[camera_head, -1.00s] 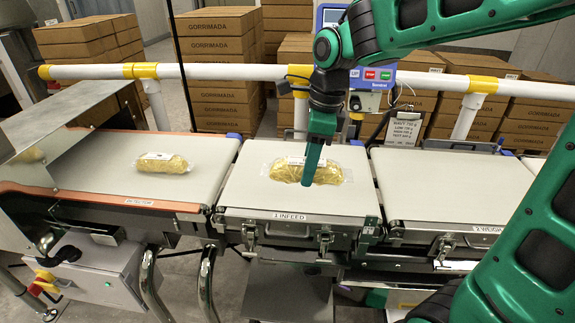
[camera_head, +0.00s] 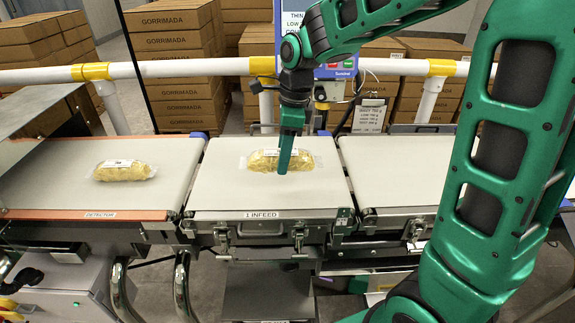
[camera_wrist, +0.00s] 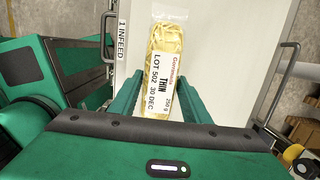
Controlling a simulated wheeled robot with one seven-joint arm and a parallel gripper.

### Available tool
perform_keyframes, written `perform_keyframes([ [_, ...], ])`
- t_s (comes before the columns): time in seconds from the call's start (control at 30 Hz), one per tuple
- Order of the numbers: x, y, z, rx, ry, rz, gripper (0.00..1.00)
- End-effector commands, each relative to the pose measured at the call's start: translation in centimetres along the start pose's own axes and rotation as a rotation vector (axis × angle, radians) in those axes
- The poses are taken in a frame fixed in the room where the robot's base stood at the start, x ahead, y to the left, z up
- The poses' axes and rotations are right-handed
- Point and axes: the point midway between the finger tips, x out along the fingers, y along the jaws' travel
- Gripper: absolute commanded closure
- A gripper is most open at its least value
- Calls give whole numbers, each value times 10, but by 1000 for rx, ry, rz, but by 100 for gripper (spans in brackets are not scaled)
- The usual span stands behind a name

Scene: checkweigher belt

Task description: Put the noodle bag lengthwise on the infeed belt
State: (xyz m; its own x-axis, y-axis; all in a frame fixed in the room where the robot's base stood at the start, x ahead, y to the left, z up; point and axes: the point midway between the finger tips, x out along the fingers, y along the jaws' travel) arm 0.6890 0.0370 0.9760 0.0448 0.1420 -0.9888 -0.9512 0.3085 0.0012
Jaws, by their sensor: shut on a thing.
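A clear bag of yellow noodles with a white label (camera_head: 258,161) is at the middle of the infeed belt (camera_head: 222,194), its long side running left to right along the line. In the wrist view the noodle bag (camera_wrist: 168,45) shows its label reading THIN and LOT 502. My gripper (camera_head: 283,172) points down over the bag and is shut on it; in the wrist view its fingers (camera_wrist: 163,92) stand on both sides of the bag. The bag is on or very close to the belt; I cannot tell whether it touches.
A second noodle bag (camera_head: 124,171) lies on the detector belt (camera_head: 60,190) to the left. Another belt (camera_head: 385,175) adjoins on the right. A white and yellow rail (camera_head: 190,68) runs behind, with a display box (camera_head: 335,65) and stacked cartons (camera_head: 180,60).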

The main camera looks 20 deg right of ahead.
Motion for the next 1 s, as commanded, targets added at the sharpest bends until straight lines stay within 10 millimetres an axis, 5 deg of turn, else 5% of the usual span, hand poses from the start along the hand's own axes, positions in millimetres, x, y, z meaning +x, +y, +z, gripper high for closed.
perform_keyframes([
  [0.3,27,-46,-19,1,0,0,91],
  [0.77,67,-50,-26,0,1,1,91],
  [0.97,69,-50,-27,0,0,0,96],
  [1.0,69,-50,-27,1,0,1,52],
])
